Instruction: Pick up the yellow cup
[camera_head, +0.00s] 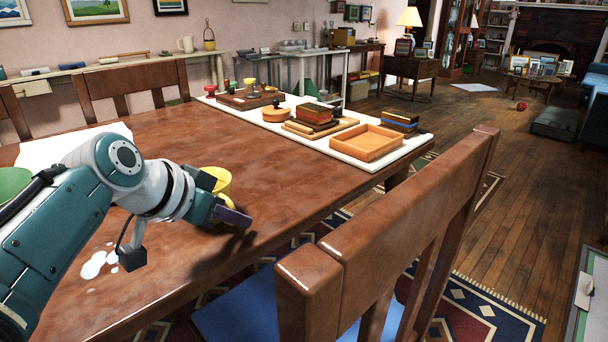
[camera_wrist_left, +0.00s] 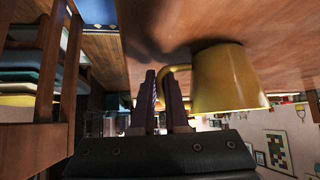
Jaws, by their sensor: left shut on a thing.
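The yellow cup (camera_head: 221,177) is over the wooden table (camera_head: 300,185), partly hidden behind my left gripper (camera_head: 233,214) in the head view. In the left wrist view the cup (camera_wrist_left: 228,80) shows upside down at the right, with its handle reaching to the fingers. My left gripper (camera_wrist_left: 163,88) is shut on the cup's handle. The cup's base is at or very near the tabletop; I cannot tell whether it touches. My right gripper is not in view.
A wooden chair (camera_head: 400,235) stands close at the table's right side. A white board (camera_head: 352,157) with an open wooden tray (camera_head: 367,142), books (camera_head: 315,113) and stamps lies at the far end. White spots (camera_head: 97,264) mark the near tabletop. The table's middle is clear.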

